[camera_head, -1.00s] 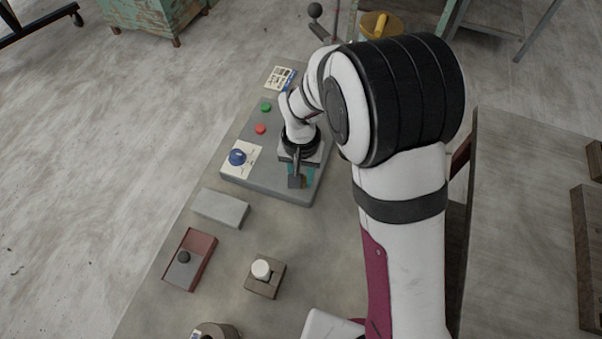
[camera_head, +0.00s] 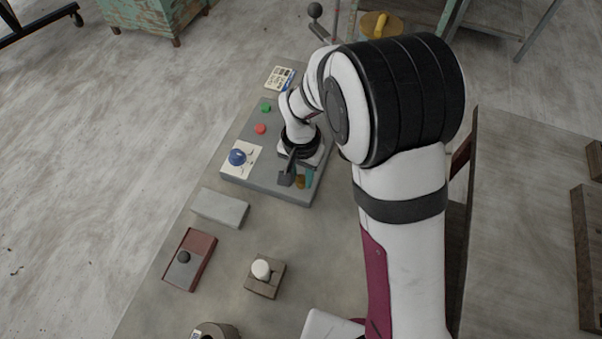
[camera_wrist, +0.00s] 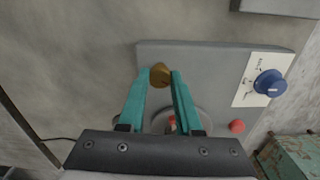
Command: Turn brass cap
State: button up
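The brass cap (camera_wrist: 160,75) sits near the edge of the grey control panel (camera_wrist: 203,62) in the wrist view. My gripper's two teal fingers (camera_wrist: 161,74) stand on either side of it, with no clear gap at the tips, so they look shut on it. In the head view my gripper (camera_head: 300,173) is low over the panel's near right corner, and the brass cap (camera_head: 300,182) shows beside a teal finger. The cap's mark is too small to read, and part of the cap is hidden.
A blue knob (camera_head: 237,157) on a white plate, a red button (camera_head: 260,129) and a green button (camera_head: 266,107) share the panel. A grey block (camera_head: 220,208), a reddish tray (camera_head: 189,259) and a wooden block with a white knob (camera_head: 264,279) lie nearer on the table.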

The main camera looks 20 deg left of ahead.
aim_at(301, 179)
jog(key=o, duration=0.4)
notch_tip(301, 179, up, 16)
jog(key=shift+f, duration=0.1)
dwell(0.4)
jog(key=s+d+m, duration=0.1)
jog(key=s+d, duration=0.5)
jog(key=s+d+m+y, duration=0.1)
jog(key=s+d+m, duration=0.1)
jog(key=s+d, duration=0.4)
jog(key=s+d+m, duration=0.1)
jog(key=s+d, duration=0.5)
jog(key=d, duration=0.1)
jog(key=shift+r+m+y, duration=0.2)
jog(key=shift+m+y, duration=0.2)
